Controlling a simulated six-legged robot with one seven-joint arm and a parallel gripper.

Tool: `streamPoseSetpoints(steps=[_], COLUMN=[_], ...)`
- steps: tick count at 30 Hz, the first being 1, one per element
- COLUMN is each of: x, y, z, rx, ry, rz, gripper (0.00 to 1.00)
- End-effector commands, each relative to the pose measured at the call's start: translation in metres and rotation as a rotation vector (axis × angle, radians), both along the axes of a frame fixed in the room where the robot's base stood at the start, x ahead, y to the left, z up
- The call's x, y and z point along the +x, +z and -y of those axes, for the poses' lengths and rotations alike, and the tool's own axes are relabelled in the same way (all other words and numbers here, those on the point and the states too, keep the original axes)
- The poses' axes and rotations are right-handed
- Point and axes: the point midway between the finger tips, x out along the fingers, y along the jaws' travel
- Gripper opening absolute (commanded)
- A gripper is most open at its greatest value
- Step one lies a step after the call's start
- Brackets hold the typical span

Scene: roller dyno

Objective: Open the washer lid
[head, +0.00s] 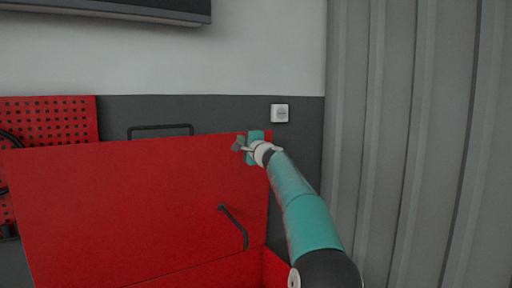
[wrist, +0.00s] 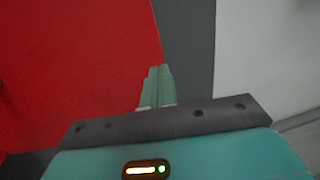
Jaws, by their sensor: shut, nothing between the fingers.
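The washer lid (head: 130,205) is a large red panel that stands raised, tilted up in front of the wall. A red edge of the washer body (head: 215,272) shows below it at the bottom. A black bent bar (head: 235,228) sits on the face of the lid at the lower right. My gripper (head: 240,146) is at the lid's upper right corner; I cannot tell whether it touches. In the wrist view my pale green fingers (wrist: 157,88) are together and empty, over the lid's edge, with the red lid (wrist: 70,60) to their left.
A red pegboard (head: 50,120) with dark cables hangs at the left. A black rail (head: 160,131) shows behind the lid's top edge. A white wall socket (head: 280,113) is close to my gripper. A grey corrugated wall (head: 420,120) fills the right. A dark screen (head: 120,10) hangs above.

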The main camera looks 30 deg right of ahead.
Motion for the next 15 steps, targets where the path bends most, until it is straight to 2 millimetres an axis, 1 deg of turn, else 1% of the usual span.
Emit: streamPoseSetpoints(steps=[1,2,5,8,12,15], x=[-0.009,-0.012,-0.018,-0.028,-0.052,-0.066], y=[0.008,0.008,0.004,0.001,0.002,-0.002], z=[0.002,0.001,0.0,0.0,-0.002,-0.003], rx=[-0.003,-0.003,-0.005,-0.003,-0.007,-0.006], ry=[-0.005,-0.005,-0.004,-0.004,-0.004,-0.004], rz=[0.009,0.009,0.005,0.001,0.004,0.002], gripper=[0.0,0.0,0.0,0.0,0.0,0.0])
